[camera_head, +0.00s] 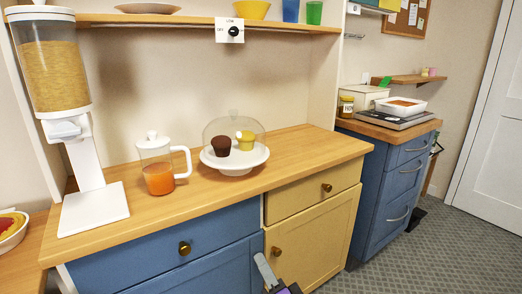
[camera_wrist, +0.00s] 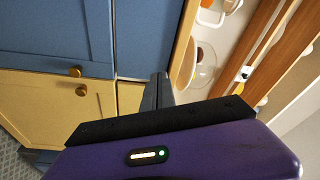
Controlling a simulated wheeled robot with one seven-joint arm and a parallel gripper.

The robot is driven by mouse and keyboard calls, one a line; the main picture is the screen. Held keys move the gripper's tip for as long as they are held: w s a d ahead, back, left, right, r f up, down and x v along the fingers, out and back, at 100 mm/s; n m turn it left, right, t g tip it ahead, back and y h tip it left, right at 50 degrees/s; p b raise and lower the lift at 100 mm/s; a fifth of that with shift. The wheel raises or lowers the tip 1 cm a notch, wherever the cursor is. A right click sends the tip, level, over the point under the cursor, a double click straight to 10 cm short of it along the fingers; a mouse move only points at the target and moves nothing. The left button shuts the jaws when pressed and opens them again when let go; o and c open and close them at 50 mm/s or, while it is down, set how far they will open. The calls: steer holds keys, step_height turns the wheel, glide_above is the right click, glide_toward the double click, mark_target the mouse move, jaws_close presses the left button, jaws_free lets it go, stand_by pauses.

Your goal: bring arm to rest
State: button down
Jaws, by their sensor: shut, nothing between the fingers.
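My gripper shows at the bottom edge of the head view (camera_head: 262,262), in front of the cabinet doors. In the wrist view its dark fingers (camera_wrist: 157,92) are together, with nothing between them. Behind it are a blue cabinet (camera_head: 170,262) and a yellow cabinet door (camera_head: 310,245), which also shows in the wrist view (camera_wrist: 45,105). The gripper is in front of these doors and below the wooden counter top (camera_head: 300,155). Most of my arm is out of view in the head view.
On the counter stand a cereal dispenser (camera_head: 88,170), a pitcher with orange liquid (camera_head: 158,178) and a domed cake stand (camera_head: 235,165) with two cupcakes. A shelf (camera_head: 180,20) runs above. A blue drawer unit (camera_head: 385,190) stands right; grey floor (camera_head: 455,250) is open beyond.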

steer(key=s+d+f+n+t+h, duration=0.1)
steer(key=s+d+f+n+h, duration=0.15)
steer(key=s+d, duration=0.6)
steer(key=s+d+f+n+h, duration=0.25)
steer(key=s+d, duration=0.25)
steer(key=s, duration=0.7)
steer(key=s+d+r+n+g+h, duration=0.1)
steer(key=s+d+n+g+h, duration=0.15)
steer(key=s, duration=1.05)
steer(key=s+d+n+g+h, duration=0.1)
steer(key=s+d, duration=0.3)
steer(key=s, duration=0.9)
step_height(320, 180, up, 16)
steer(key=w+p, duration=0.1)
steer(key=p, duration=1.5)
steer(key=shift+a+r, duration=0.15)
steer(key=shift+r, duration=0.1)
steer(key=shift+y, duration=0.25)
